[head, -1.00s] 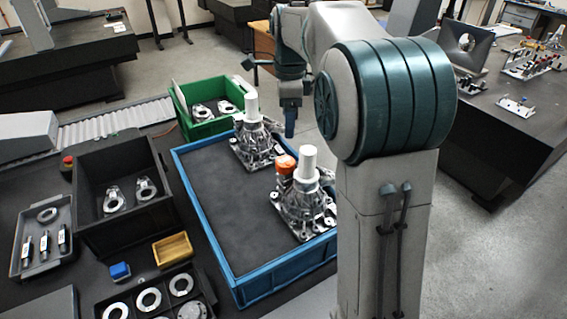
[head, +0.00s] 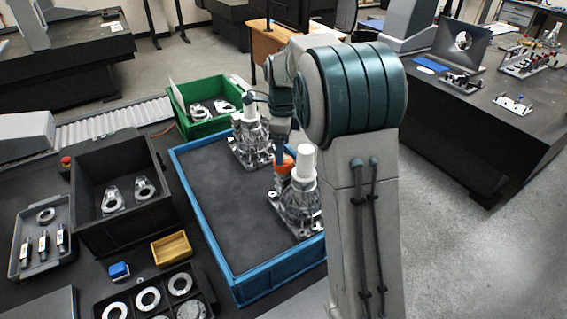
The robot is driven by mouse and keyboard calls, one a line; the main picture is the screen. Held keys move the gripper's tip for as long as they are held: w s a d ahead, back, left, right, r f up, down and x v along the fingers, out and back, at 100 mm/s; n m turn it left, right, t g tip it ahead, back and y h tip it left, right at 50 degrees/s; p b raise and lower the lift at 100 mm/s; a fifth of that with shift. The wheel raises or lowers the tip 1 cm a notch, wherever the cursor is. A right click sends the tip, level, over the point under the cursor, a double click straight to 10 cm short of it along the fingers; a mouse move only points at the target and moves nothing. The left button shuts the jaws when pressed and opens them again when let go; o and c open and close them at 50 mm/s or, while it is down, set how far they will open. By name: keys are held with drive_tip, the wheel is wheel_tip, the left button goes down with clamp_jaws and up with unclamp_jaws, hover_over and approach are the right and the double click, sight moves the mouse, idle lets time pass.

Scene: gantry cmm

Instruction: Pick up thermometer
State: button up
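I cannot make out a thermometer for certain. A small orange object (head: 285,163) stands beside the near metal housing (head: 302,204) in the blue-rimmed tray (head: 240,286). It could be the thermometer, but its shape is too small to tell, and its lower part is hard to separate from the housing. My gripper (head: 281,150) points down just above or behind the orange object. I cannot tell whether they touch. The fingers are too small and dark to show open or shut.
A far metal housing (head: 249,138) with a white cylinder stands close to my gripper. A green bin (head: 196,130), a black bin (head: 88,200), a small yellow box (head: 172,249) and a blue block (head: 119,270) stand left. The tray's left half is clear.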

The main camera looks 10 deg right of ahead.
drive_tip(key=shift+s+f, duration=0.15)
drive_tip(key=shift+f, duration=1.8)
drive_tip(key=c, duration=1.2)
drive_tip(key=shift+r, duration=0.15)
